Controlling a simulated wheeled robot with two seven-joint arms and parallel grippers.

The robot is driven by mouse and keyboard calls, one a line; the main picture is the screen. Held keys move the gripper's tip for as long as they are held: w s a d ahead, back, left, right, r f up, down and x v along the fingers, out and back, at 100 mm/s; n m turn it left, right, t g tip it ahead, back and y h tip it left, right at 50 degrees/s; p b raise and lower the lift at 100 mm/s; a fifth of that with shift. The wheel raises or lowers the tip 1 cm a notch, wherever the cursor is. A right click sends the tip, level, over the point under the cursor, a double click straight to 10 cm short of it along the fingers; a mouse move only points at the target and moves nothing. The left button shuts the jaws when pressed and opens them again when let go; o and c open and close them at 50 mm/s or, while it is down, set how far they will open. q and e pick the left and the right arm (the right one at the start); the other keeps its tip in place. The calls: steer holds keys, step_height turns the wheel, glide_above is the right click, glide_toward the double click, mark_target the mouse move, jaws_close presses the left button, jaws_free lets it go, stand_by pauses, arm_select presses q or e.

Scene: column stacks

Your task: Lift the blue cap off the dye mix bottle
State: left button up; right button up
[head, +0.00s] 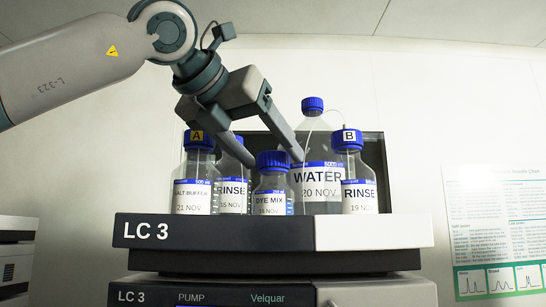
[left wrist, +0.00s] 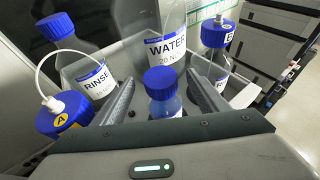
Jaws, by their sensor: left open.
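The dye mix bottle (head: 271,195) is a small clear bottle with a blue cap (head: 272,160), standing upright at the front middle of the tray. The cap is seated on it and also shows in the left wrist view (left wrist: 161,82). My left gripper (head: 269,154) is open, coming down from above, with one finger to each side of the cap. The left wrist view shows the same fingers apart, with the cap between them and clear space at both sides. Nothing is held. The right gripper is not in view.
The LC 3 tray (head: 213,232) also holds a salt buffer bottle (head: 191,190), two rinse bottles (head: 358,192) (head: 233,190) and a tall water bottle (head: 318,188). Thin tubes run from caps A and B. A wall chart (head: 495,225) hangs at right.

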arm_select(q)
steer(key=shift+c, duration=0.4)
steer(key=c, duration=1)
steer(key=shift+r, duration=0.15)
steer(key=shift+r+b, duration=0.4)
steer(key=shift+r, duration=4.45)
